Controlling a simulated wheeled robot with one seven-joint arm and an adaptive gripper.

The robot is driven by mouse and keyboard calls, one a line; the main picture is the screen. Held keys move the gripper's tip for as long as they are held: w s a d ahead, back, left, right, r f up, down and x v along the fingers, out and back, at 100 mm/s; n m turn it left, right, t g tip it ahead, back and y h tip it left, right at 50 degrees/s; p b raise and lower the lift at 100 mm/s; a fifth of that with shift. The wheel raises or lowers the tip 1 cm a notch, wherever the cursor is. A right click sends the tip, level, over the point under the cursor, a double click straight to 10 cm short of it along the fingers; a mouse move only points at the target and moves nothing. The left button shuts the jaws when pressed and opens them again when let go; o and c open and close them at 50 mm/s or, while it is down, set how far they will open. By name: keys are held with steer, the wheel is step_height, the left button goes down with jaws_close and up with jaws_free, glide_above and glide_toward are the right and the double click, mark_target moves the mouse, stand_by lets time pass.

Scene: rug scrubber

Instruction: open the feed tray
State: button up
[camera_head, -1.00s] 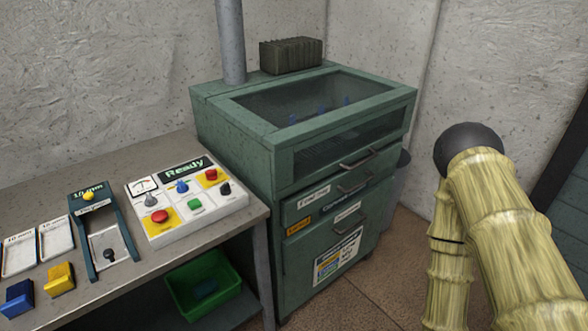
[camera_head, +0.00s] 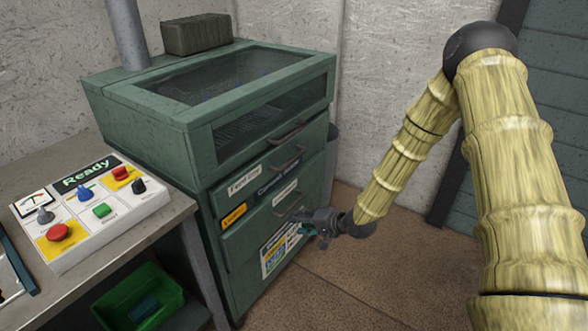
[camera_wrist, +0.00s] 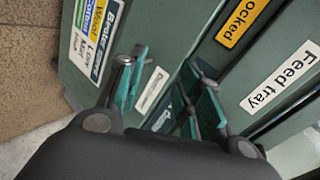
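The green cabinet (camera_head: 155,130) has a glass-topped upper part and stacked fronts below. The feed tray front carries a white "Feed tray" label (camera_head: 243,182), which also reads clearly in the wrist view (camera_wrist: 280,78). Its bar handle (camera_head: 288,160) is to the right of the label, and the front looks shut. A lower front has another bar handle (camera_head: 290,207) and a yellow label (camera_head: 234,215), reading "Locked" in the wrist view (camera_wrist: 243,22). My gripper (camera_head: 308,228) is by this lower front, below the feed tray. Its teal fingers (camera_wrist: 168,95) are apart; contact with a handle is unclear.
A control panel (camera_head: 95,210) reading "Ready" sits on the grey bench (camera_head: 175,215) at left. A green bin (camera_head: 138,300) is below it. A pipe (camera_head: 127,35) and a ribbed box (camera_head: 197,34) are on the cabinet top. The brown floor (camera_head: 400,285) in front is clear.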

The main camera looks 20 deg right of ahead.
steer(key=w+d+r+m+t+y+b, duration=0.1)
steer(key=w+d+r+t+b, duration=0.1)
steer(key=w+d+r, duration=0.4)
steer(key=m+y+b, duration=0.1)
steer(key=y+b, duration=0.1)
glide_toward(294, 157)
steer(key=f, duration=0.1)
steer(key=shift+t, duration=0.4)
steer(key=x, duration=1)
steer(key=shift+a+f, duration=0.15)
steer(key=shift+f, duration=0.05)
jaws_close()
